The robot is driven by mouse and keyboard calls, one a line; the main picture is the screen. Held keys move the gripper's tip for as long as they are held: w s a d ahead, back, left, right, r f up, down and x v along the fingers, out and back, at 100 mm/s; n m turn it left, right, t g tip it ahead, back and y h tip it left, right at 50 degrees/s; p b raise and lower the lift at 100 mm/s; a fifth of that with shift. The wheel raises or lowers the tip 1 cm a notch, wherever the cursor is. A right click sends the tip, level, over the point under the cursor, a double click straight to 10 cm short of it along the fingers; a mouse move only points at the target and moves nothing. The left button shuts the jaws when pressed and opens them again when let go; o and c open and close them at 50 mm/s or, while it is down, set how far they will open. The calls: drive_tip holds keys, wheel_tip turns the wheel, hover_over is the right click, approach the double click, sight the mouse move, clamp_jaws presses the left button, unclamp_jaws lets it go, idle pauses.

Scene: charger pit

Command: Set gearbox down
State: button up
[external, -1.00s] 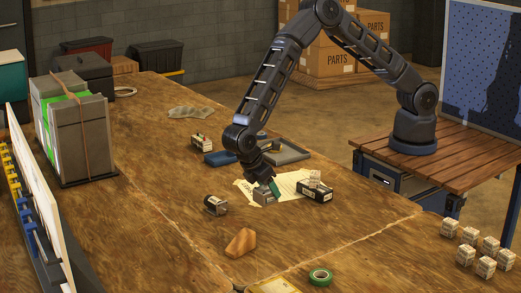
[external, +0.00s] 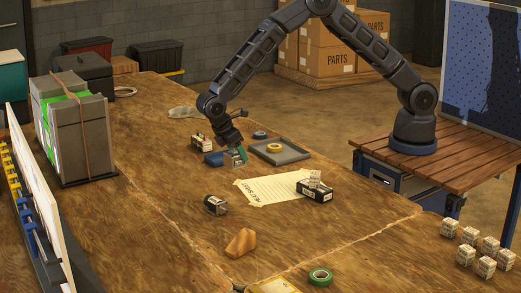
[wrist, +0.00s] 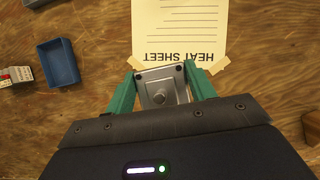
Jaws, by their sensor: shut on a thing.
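The gearbox is a small grey square block with corner screws and a round shaft stub. It is held between the teal fingers of my gripper (wrist: 160,90), seen from above in the wrist view (wrist: 151,79). In the external view my gripper (external: 236,151) and the gearbox (external: 231,160) are over the far part of the wooden bench, beside the blue tray (external: 212,160). My gripper is shut on the gearbox. Its underside is hidden, and I cannot tell how far above the bench it is.
The taped heat sheet (external: 275,188) lies nearer. A grey tray (external: 292,156) with tape rolls stands right of my gripper. A black box (external: 315,195) bears a small printed block. A dark object (external: 215,205) and wooden wedge (external: 241,242) stand nearer. The bench middle-left is clear.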

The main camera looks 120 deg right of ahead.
drive_tip(key=s+d+r, duration=0.3)
drive_tip(key=s+d, duration=0.5)
drive_tip(key=d, duration=0.4)
drive_tip(key=s+d+r, duration=0.3)
drive_tip(key=s+d, duration=0.5)
drive_tip(key=d, duration=0.4)
drive_tip(key=s+d+r, duration=0.3)
drive_tip(key=s+d, duration=0.4)
drive_tip(key=d, duration=0.6)
wheel_tip(320, 180, down, 19)
drive_tip(key=shift+s+a, duration=0.15)
drive_tip(key=shift+f, duration=0.1)
drive_tip(key=o, duration=1.1)
drive_tip(key=shift+o, duration=0.4)
